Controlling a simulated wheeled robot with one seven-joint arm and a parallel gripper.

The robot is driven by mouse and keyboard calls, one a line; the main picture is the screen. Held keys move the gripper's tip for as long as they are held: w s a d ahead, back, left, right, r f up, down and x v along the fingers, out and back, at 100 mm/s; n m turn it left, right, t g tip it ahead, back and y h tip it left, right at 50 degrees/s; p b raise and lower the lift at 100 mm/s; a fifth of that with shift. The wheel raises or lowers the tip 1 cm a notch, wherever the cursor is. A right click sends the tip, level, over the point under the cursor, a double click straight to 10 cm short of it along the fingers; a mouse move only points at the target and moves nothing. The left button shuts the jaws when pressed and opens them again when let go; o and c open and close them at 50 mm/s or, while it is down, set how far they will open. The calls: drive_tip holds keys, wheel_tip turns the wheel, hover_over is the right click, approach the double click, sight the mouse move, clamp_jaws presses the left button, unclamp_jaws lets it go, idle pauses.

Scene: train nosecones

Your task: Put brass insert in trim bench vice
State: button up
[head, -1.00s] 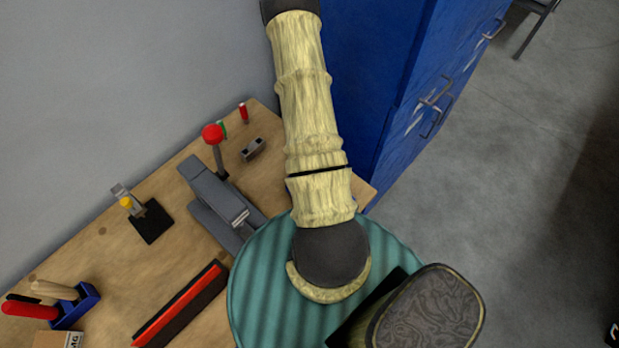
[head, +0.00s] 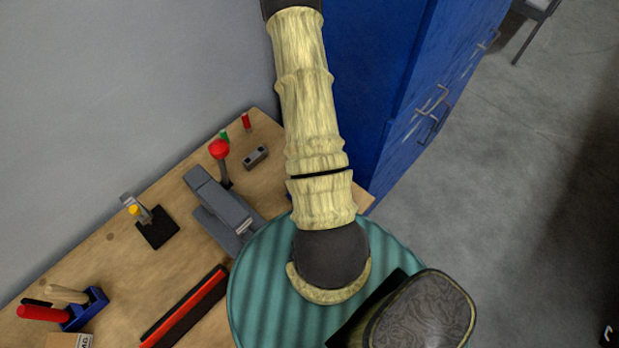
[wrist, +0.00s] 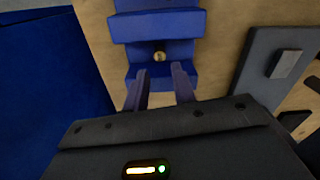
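In the wrist view a blue block-like fixture (wrist: 158,25), which looks like the trim bench vice, has two blue jaw-like parts with a gap between them. The small round brass insert (wrist: 160,56) sits in that gap, seen end-on. My gripper (wrist: 162,72) is just below it in the picture. Its two fingers are apart, with nothing visible gripped between their tips. I cannot tell whether the fingers touch the fixture. In the head view neither the vice, the insert nor my gripper shows.
In the wrist view a grey plate (wrist: 258,60) lies right of the fixture. In the head view a wooden bench (head: 120,262) carries a grey press (head: 222,200) with a red knob, a black-based clamp (head: 157,230) and a blue tool holder (head: 85,310). A blue cabinet (head: 365,80) stands behind.

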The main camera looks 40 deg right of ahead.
wheel_tip(320, 180, up, 6)
drive_tip(key=p, duration=0.4)
drive_tip(key=shift+w+r, duration=0.1)
idle(0.4)
